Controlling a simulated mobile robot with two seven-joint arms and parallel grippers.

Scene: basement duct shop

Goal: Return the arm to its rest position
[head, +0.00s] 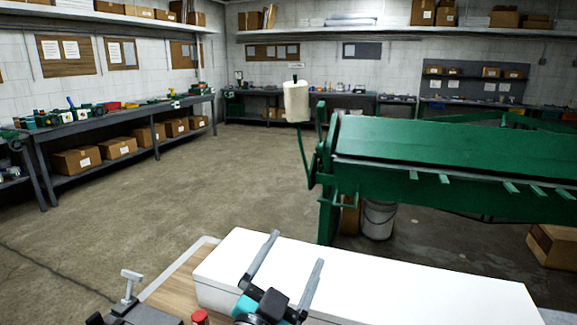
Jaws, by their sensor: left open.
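My left gripper (297,248) shows at the bottom middle of the head view. Its two grey fingers stand apart, with nothing visible between them, and point away from me. They are seen over a long white box-like block (420,283) on a wooden-topped surface (178,284). I cannot tell whether the fingers touch the block. Most of the left arm is out of the picture. My right gripper is not in view.
A grey T-handled metal fixture (131,286) and a red-capped item (200,317) are left of the gripper. A large green sheet-metal machine (430,150) stands beyond the block, with a bucket (378,220) beneath. Open concrete floor (190,195) lies beyond left.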

